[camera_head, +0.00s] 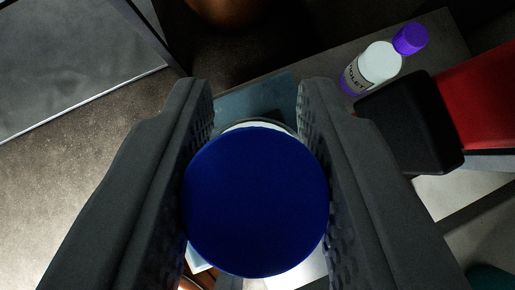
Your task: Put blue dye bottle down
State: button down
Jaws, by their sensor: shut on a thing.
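The blue dye bottle (256,203) is seen from above, its round blue cap filling the lower middle of the view. A thin white rim shows just past the cap's far edge; the rest of the bottle is hidden beneath. My gripper (255,125) is shut on it, with one dark padded finger on each side. A flat blue-grey patch (262,98) lies beyond the cap, between the fingers. I cannot tell whether the bottle touches a surface.
A white bottle with a purple cap and a violet label (376,66) stands on a grey surface at the upper right. A red part with a black block (410,120) is close to the right finger. A grey panel (70,60) is at the upper left, with bare floor (80,185) below.

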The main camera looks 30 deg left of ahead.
jog(key=shift+f, duration=4.6)
jog(key=c, duration=1.4)
grip_release()
jog(key=shift+r, duration=0.1)
jog(key=shift+s+d+r, duration=0.1)
jog(key=shift+r, duration=0.15)
jog(key=v, duration=1.1)
jog(key=shift+s+d+r, duration=0.1)
jog(key=shift+s+r, duration=0.1)
